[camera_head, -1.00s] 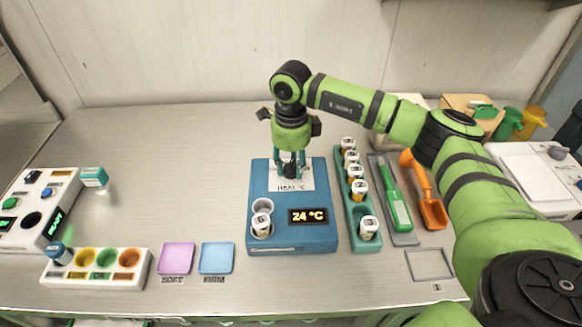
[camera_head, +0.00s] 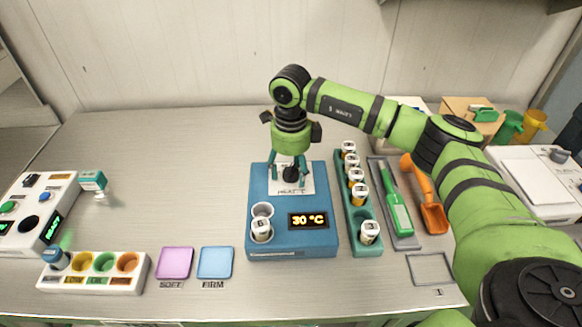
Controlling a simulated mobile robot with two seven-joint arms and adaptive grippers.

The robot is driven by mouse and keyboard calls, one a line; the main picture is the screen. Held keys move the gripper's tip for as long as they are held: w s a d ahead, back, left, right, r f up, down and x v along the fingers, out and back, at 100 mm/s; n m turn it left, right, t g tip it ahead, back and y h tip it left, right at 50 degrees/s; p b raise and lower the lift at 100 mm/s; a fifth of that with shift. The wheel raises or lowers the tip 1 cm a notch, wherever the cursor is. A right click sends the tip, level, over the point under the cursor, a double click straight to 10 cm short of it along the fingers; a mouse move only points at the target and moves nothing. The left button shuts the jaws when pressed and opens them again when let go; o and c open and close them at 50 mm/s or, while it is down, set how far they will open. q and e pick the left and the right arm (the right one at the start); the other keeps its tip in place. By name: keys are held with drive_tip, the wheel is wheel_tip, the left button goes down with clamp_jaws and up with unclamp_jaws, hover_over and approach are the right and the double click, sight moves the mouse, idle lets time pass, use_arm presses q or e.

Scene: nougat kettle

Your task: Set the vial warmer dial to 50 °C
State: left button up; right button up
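The blue vial warmer (camera_head: 322,240) stands mid-table. Its display (camera_head: 309,220) reads 30 °C. The black dial (camera_head: 291,174) is on the white HEAT plate at the back of its top. My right gripper (camera_head: 290,170) points down over the dial. Its teal fingers are spread on either side of the dial and look apart from it; the gripper body hides part of the plate. A white-capped vial (camera_head: 261,230) sits in the warmer's front well, with an empty well behind it. My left gripper is not in view.
A green rack (camera_head: 367,246) of several vials stands close right of the warmer. Beyond it are a grey tray with a green tool (camera_head: 397,207) and an orange scoop (camera_head: 434,216). Pink (camera_head: 175,263) and blue (camera_head: 215,262) pads lie left. The table behind the warmer's left is clear.

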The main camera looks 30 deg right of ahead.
sight(291, 168)
drive_tip(key=shift+r, duration=0.2)
wheel_tip(291, 168, up, 12)
drive_tip(key=shift+f, duration=0.15)
idle(0.6)
